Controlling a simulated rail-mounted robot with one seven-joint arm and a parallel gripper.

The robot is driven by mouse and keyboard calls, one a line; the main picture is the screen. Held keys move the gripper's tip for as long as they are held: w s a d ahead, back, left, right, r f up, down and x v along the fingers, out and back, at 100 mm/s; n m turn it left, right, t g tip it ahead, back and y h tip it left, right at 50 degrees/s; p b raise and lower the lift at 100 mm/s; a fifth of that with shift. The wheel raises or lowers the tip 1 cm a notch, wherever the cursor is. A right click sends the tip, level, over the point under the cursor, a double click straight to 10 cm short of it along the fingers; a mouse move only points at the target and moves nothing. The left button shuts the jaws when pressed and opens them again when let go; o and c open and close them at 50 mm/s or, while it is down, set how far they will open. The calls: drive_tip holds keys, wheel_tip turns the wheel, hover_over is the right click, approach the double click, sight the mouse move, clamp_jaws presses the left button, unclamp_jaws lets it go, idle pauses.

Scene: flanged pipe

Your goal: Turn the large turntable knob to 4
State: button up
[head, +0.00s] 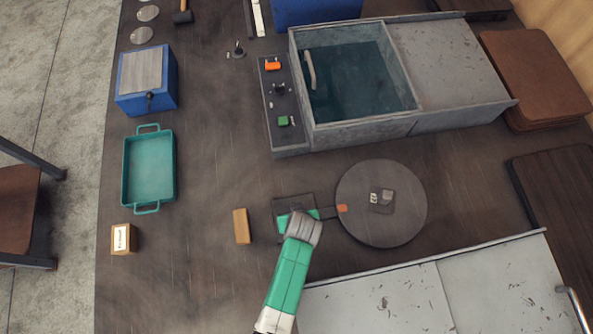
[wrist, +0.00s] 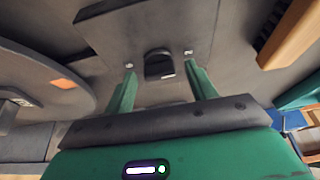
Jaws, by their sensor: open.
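The large turntable (head: 400,225) is a dark round disc right of my gripper (head: 297,215), with an orange mark at its left edge. It also shows at the left of the wrist view (wrist: 30,65). The dark knob panel (head: 292,202) lies left of the turntable and is partly covered by my gripper. In the wrist view the small black knob (wrist: 158,64) stands on the panel between two light marks I cannot read. My green fingers are open, one on each side of the knob in that view. I cannot tell whether they touch it.
A wooden block (head: 241,226) lies just left of the panel. A teal tray (head: 126,170) and a small box (head: 123,239) are farther left. A grey tank (head: 365,128) with a control strip (head: 290,140) stands behind. A metal cover (head: 380,300) lies in front.

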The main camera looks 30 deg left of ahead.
drive_tip(key=shift+c, duration=0.3)
drive_tip(key=c, duration=0.9)
drive_tip(key=m+p, duration=0.1)
drive_tip(key=m, duration=0.1)
drive_tip(key=m+t+h+p, duration=0.1)
drive_tip(key=shift+a+r+m, duration=0.15)
drive_tip(key=shift+m, duration=0.25)
drive_tip(key=m+h, duration=0.2)
drive_tip(key=m, duration=0.2)
drive_tip(key=shift+a+m, duration=0.1)
drive_tip(key=shift+m, duration=0.2)
drive_tip(key=m+h+b, duration=0.1)
drive_tip(key=m, duration=0.1)
drive_tip(key=m+h, duration=0.1)
drive_tip(key=m, duration=0.2)
drive_tip(key=shift+a+f+b, duration=0.15)
drive_tip(key=shift+f+b, duration=0.05)
drive_tip(key=shift+b, duration=0.15)
drive_tip(key=shift+w+m+g+h+b, duration=0.1)
drive_tip(key=shift+m+g+h+b, duration=0.25)
drive_tip(key=shift+m, duration=0.75)
drive_tip(key=shift+m+g+h+b, duration=0.25)
drive_tip(key=shift+m+g+b, duration=0.2)
drive_tip(key=shift+m, duration=0.65)
